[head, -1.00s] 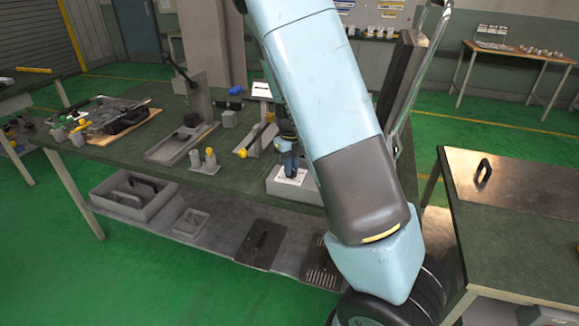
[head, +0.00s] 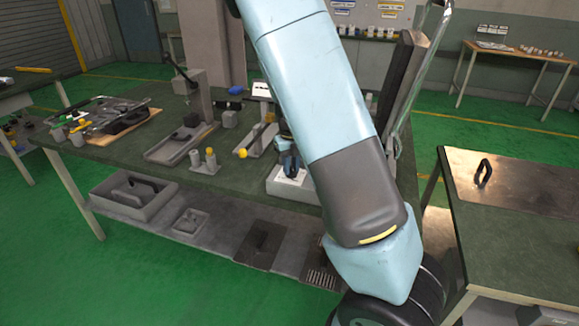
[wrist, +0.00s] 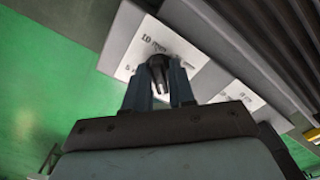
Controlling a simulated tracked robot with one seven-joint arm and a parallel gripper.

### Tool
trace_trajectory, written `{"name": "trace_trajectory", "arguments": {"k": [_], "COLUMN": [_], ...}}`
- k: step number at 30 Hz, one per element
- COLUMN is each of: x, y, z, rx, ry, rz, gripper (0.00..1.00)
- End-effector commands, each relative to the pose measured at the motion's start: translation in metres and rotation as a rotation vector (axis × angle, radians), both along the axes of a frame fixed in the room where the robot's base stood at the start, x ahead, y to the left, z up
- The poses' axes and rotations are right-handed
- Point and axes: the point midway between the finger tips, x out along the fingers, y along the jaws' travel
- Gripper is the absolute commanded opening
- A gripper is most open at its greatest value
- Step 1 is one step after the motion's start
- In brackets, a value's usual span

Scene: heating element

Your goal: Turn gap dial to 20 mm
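The gap dial (wrist: 157,66) is a small dark knob on a white label plate (wrist: 133,50) with "10 mm" and "5" printed at its upper left. My gripper (wrist: 160,78) has its two blue-grey fingers on either side of the knob, and they appear closed against it. The fingers and knob cover part of the plate, so a 20 mm mark and the exact dial setting cannot be read. In the head view my gripper (head: 290,165) stands over the light box (head: 283,188) with the white plate, partly behind my arm.
A yellow-knobbed lever (head: 243,153) and yellow-topped posts (head: 210,155) stand left of the dial box on the green bench (head: 105,152). Dark ribbed parts (wrist: 285,40) lie close beside the plate in the wrist view. A metal-topped table (head: 530,185) is at the right.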

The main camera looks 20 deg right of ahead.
Motion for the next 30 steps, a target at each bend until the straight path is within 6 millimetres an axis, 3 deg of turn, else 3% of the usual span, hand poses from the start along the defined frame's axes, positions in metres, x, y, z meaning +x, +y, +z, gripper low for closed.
{"name": "trace_trajectory", "arguments": {"k": [5,16,30], "x": [-0.001,-0.001,0.000], "y": [0.000,0.001,0.001], "z": [-0.001,0.008,0.094], "rx": [0.001,0.003,0.003], "ry": [0.003,0.002,0.001], "rz": [0.000,0.002,0.003], "gripper": [0.40,0.40,0.40]}}
